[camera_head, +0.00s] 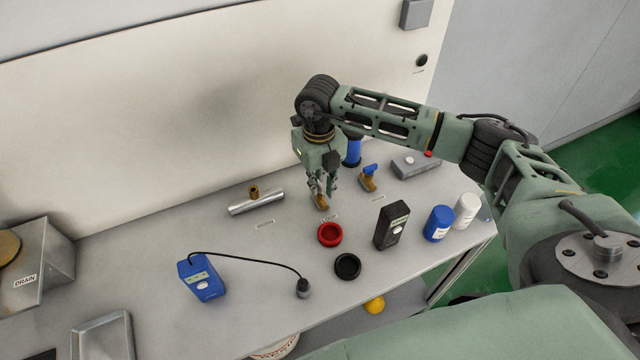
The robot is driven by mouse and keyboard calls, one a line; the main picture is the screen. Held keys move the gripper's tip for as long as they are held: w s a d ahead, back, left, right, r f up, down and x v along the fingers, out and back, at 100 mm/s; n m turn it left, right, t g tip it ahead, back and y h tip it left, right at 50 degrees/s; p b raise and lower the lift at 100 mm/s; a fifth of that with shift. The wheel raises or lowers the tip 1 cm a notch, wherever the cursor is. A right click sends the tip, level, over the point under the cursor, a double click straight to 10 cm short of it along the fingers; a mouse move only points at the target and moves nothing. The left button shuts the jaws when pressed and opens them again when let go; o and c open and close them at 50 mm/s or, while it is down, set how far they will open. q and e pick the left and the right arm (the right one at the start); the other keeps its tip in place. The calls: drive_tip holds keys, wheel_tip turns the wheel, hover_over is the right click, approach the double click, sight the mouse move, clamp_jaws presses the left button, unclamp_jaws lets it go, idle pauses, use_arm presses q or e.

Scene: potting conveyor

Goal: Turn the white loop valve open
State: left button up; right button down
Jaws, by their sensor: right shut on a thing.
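My right gripper (322,190) reaches down from above at the middle of the bench, its fingers shut on the top of a small brass-coloured valve (321,204). I take this to be the white loop valve; its handle is hidden behind the fingers, so I cannot tell its angle or colour. A small white label lies on the bench just in front of it. Another brass valve with a blue handle (369,176) stands to the right, apart from the gripper. My left gripper is not in view.
A red ring (329,234), a black ring (347,266) and a black box (391,225) stand in front of the gripper. A blue meter (203,279) with a cabled probe is at the left. A metal pipe piece (256,203) lies left. Blue (438,223) and white jars stand right.

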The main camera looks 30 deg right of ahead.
drive_tip(key=shift+a+m, duration=0.2)
drive_tip(key=shift+m, duration=0.9)
drive_tip(key=c, duration=1.8)
unclamp_jaws()
drive_tip(key=shift+w+a, duration=0.1)
drive_tip(key=shift+r, duration=0.55)
wheel_tip(320, 180, up, 11)
